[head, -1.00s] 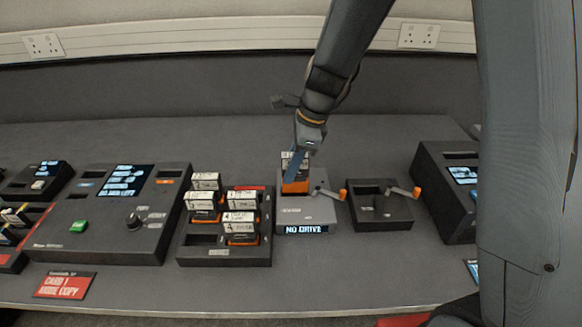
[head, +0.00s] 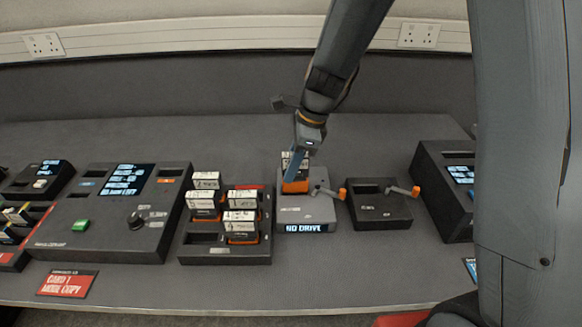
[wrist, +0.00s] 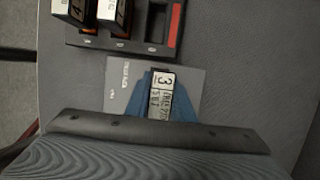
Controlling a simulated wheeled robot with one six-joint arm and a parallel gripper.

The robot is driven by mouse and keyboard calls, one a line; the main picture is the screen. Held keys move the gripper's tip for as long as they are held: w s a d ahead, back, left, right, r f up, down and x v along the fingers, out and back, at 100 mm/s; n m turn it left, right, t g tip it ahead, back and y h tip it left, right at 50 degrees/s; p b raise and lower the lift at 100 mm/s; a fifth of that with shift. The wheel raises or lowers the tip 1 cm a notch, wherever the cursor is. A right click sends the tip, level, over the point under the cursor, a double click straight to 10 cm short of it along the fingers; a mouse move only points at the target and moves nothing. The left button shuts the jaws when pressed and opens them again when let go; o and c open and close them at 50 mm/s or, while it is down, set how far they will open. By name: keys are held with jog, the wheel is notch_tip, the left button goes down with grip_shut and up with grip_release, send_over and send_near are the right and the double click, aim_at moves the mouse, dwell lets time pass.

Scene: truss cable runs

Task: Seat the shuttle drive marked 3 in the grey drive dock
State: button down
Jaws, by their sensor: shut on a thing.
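The shuttle drive marked 3 (head: 296,184) has an orange body and a white label. Its label with the "3" shows in the wrist view (wrist: 163,95). My gripper (head: 292,168) is shut on it, with blue fingers on its sides. The drive stands upright at the back of the grey drive dock (head: 310,212), over the slot. I cannot tell how deep it sits. The dock's front display reads "NO DRIVE". Its orange-tipped lever (head: 332,193) is on the right. The dock's pale top also shows in the wrist view (wrist: 118,85).
A black rack (head: 222,256) with several labelled drives stands close left of the dock; some slots are empty. A black dock with an orange-tipped lever (head: 380,212) stands close right. A copier console (head: 110,225) is further left, and a dark box (head: 440,190) is far right.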

aim_at(291, 155)
jog(key=shift+f, duration=2.05)
dwell(1.6)
jog(key=c, duration=1.4)
grip_release()
jog(key=shift+c, duration=0.2)
jog(key=shift+o, duration=0.4)
jog(key=shift+o, duration=1.2)
notch_tip(291, 155, up, 8)
jog(key=p, duration=0.7)
jog(key=shift+f, duration=0.2)
